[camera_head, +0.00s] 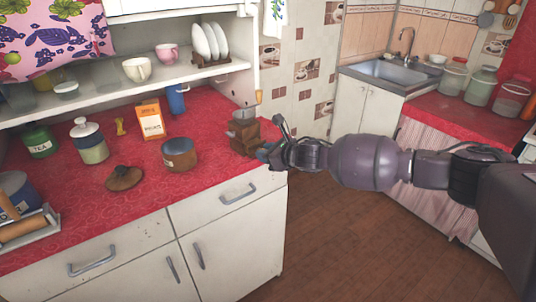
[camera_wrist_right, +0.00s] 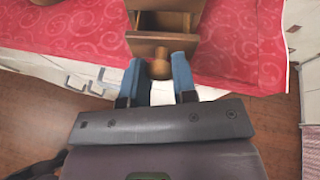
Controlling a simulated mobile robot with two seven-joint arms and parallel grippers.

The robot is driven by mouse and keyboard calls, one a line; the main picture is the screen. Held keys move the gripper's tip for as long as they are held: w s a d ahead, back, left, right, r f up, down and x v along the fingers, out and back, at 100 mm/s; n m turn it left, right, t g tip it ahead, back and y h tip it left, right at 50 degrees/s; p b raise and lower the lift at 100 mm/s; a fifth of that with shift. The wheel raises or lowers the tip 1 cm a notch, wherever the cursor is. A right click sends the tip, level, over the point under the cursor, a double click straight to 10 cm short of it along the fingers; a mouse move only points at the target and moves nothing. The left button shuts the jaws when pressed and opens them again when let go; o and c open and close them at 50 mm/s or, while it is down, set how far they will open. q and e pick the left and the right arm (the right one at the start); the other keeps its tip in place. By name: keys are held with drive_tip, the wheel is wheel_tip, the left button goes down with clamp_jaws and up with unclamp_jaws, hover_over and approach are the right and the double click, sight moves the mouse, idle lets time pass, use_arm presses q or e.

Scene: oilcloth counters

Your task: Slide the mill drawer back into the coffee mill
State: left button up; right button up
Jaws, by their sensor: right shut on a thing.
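The wooden coffee mill (camera_head: 244,130) stands near the right front corner of the red counter. In the right wrist view, its brown wooden drawer (camera_wrist_right: 160,42) shows at the top with its inside partly visible, so it sticks out toward me. My right gripper (camera_head: 265,153) is at the front of the mill. Its blue fingers are shut on the drawer's round wooden knob (camera_wrist_right: 160,68), one on each side. My left gripper is in neither view.
An orange box (camera_head: 150,119), a blue cup (camera_head: 176,100) and jars stand farther left and back. The counter's front edge is just below the gripper.

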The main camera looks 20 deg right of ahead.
drive_tip(key=shift+w+a, duration=0.1)
idle(0.3)
drive_tip(key=shift+w, duration=0.15)
drive_tip(key=shift+w+a, duration=0.35)
drive_tip(key=shift+w, duration=0.2)
drive_tip(key=o, duration=0.9)
